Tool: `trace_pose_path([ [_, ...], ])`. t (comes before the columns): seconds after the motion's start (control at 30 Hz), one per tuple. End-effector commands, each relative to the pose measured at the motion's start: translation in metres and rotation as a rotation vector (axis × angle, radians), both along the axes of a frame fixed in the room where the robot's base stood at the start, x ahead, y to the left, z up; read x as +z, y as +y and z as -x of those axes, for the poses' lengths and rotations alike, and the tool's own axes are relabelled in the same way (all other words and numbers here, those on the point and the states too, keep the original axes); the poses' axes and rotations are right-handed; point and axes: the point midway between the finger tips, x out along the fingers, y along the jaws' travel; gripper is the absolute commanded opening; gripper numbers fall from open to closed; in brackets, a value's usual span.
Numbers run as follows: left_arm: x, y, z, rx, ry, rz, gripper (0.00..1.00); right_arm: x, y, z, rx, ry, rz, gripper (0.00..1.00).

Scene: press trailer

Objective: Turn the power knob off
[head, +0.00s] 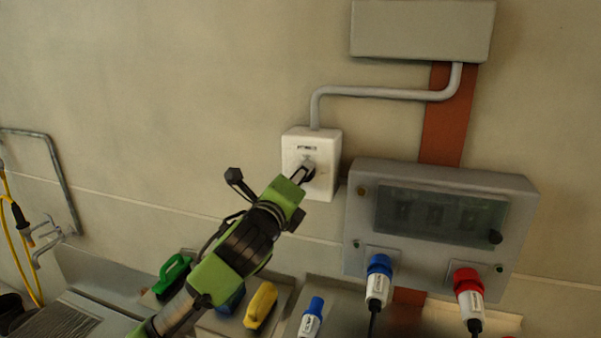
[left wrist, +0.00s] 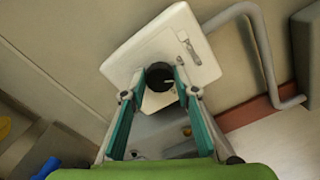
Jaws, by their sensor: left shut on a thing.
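The power knob is a dark round knob on a white switch box (head: 296,145) on the wall, left of the grey panel. The knob (left wrist: 159,76) shows clearly in the left wrist view, with a small pale mark on its face. My left gripper (head: 307,174) reaches up to the box and is shut on the knob. In the left wrist view its two teal-padded fingers (left wrist: 158,92) lie on either side of the knob. In the head view the fingers partly hide the knob. My right gripper is not in view.
A grey panel (head: 365,205) with a dark window stands close on the right, with blue (head: 379,265) and red (head: 467,280) plugs below. A conduit (head: 385,93) runs up from the switch box. Green (head: 173,275) and yellow (head: 261,304) handled items lie below.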

Motion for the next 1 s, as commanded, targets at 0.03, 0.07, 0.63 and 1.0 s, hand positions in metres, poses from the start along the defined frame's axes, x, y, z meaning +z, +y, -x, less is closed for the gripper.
trace_pose_path([
  [0.03,0.0,0.0,0.0,0.001,0.016,0.042,0.07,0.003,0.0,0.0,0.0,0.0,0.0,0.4],
  [0.07,0.0,0.0,0.0,0.001,0.024,0.069,0.07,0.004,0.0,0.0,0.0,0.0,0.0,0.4],
  [0.63,-0.002,0.0,0.0,0.0,0.152,0.46,0.07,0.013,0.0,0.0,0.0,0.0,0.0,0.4],
  [1.0,-0.003,0.001,0.0,0.002,0.174,0.532,0.07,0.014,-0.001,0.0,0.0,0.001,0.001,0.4],
])
